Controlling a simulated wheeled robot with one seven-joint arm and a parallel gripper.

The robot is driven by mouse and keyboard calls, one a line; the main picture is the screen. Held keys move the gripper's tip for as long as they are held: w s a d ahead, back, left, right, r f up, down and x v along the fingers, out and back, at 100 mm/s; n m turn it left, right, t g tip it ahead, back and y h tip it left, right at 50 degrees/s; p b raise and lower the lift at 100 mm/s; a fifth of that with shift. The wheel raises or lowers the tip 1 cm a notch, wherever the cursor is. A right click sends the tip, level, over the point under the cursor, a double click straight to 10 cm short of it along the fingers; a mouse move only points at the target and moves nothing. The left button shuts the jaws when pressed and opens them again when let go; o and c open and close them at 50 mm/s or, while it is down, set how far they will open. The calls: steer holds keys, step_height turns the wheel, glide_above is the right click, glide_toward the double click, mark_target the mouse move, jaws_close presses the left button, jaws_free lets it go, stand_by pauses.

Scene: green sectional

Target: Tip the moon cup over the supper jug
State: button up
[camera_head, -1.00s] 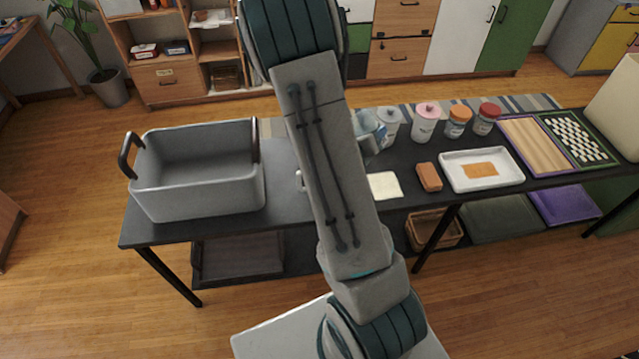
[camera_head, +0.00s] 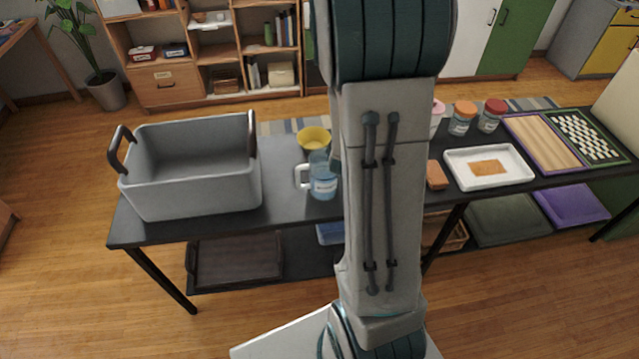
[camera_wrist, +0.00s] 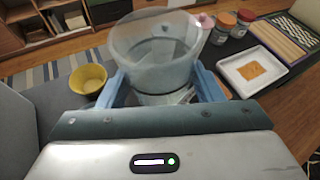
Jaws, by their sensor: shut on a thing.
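A clear, wide-mouthed vessel (camera_wrist: 152,75), which I take to be the moon cup, sits between the blue fingers of my gripper (camera_wrist: 160,82) in the wrist view. The fingers are shut on its sides, and it looks roughly upright. A clear jug (camera_head: 323,187) with a white handle on its left, a label and bluish contents stands on the dark table in the head view. I take it to be the supper jug; I cannot make it out in the wrist view. My arm hides my gripper and most or all of the cup in the head view.
A yellow bowl (camera_head: 313,138) stands behind the jug. A large grey bin (camera_head: 190,196) is to the left. Right of my arm are lidded jars (camera_head: 461,118), a sponge-like brown block (camera_head: 437,176), a white tray (camera_head: 458,171) and boards (camera_head: 540,142). Table between bin and jug is clear.

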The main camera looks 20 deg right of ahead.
steer(key=shift+f+m+b, duration=0.25)
steer(key=shift+m+b, duration=0.15)
steer(key=shift+b, duration=0.4)
steer(key=shift+r+t, duration=0.2)
steer(key=shift+t, duration=0.1)
steer(key=shift+r, duration=0.1)
steer(key=shift+r+p, duration=1.25)
steer(key=shift+r, duration=0.75)
steer(key=w+a+f+n+t+y, duration=0.1)
steer(key=w+a+f+y, duration=0.1)
steer(key=a, duration=0.6)
steer(key=w+a+f+n+t+y, duration=0.1)
steer(key=w+a+n, duration=0.1)
steer(key=w+a, duration=0.3)
steer(key=w+a+f+n+y, duration=0.1)
steer(key=w+a+f+y, duration=0.1)
steer(key=a, duration=0.8)
steer(key=shift+w+a+f+n+t+y, duration=0.3)
steer(key=shift+w+a+f+n+t, duration=0.1)
steer(key=shift+w, duration=0.25)
